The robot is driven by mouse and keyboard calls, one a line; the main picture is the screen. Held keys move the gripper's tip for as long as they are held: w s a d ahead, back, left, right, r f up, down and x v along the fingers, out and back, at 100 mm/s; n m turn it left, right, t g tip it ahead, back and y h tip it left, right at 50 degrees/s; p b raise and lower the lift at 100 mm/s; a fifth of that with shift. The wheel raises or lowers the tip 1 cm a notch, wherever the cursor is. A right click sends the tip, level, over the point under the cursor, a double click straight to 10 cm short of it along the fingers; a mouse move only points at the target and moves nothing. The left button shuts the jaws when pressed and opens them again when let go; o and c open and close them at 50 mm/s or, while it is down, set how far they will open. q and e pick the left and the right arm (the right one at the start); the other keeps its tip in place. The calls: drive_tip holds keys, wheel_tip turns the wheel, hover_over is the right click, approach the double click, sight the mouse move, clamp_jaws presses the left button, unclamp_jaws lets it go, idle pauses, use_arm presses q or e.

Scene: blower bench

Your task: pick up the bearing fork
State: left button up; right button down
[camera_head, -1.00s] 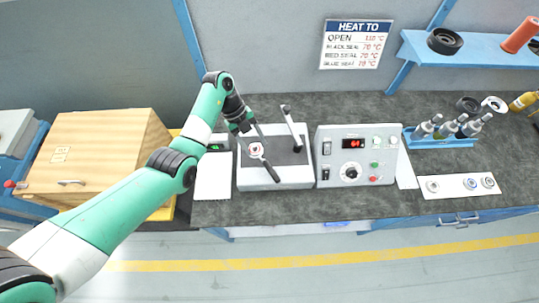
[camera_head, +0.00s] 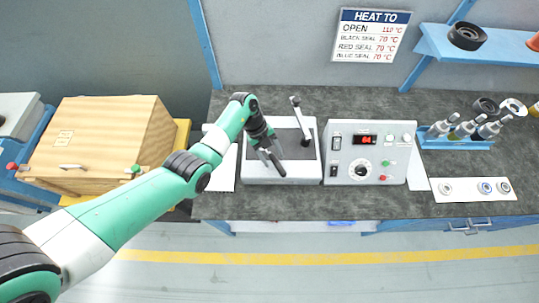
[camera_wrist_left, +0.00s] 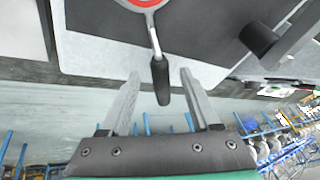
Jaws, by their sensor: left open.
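In the left wrist view the bearing fork has a dark handle (camera_wrist_left: 161,83), a thin metal shaft and a pale round head with a red disc inside, cut off by the top edge. It lies on the grey top of the heater plate (camera_head: 307,155), its handle sticking out past the near edge. My left gripper (camera_head: 274,166) is open above the plate. In the wrist view its fingers stand on either side of the handle end, with gaps on both sides. In the head view the gripper hides most of the fork. My right gripper is not in view.
A control box (camera_head: 367,152) with a red display stands right of the plate. A dark-ended lever (camera_head: 300,118) rises behind the fork. A wooden box (camera_head: 90,150) is at left. A blue rack (camera_head: 455,143) of bottles and a white card (camera_head: 466,188) with rings are at right.

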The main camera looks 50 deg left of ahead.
use_arm(q)
drive_tip(key=shift+d+f, duration=0.1)
drive_tip(key=shift+f, duration=0.3)
drive_tip(key=shift+w+r, duration=0.1)
clamp_jaws()
drive_tip(key=shift+r, duration=0.15)
drive_tip(key=shift+r+p, duration=0.3)
drive_tip(key=r, duration=0.1)
drive_tip(key=r+p, duration=0.2)
drive_tip(key=shift+s+r, duration=0.2)
drive_tip(key=shift+s, duration=0.05)
drive_tip(key=s+d+r+p, duration=0.3)
drive_tip(key=s+r+p, duration=0.5)
drive_tip(key=s, duration=0.5)
drive_tip(key=shift+d+r+p, duration=0.2)
drive_tip(key=shift+r+p, duration=0.15)
drive_tip(key=shift+p, duration=0.7)
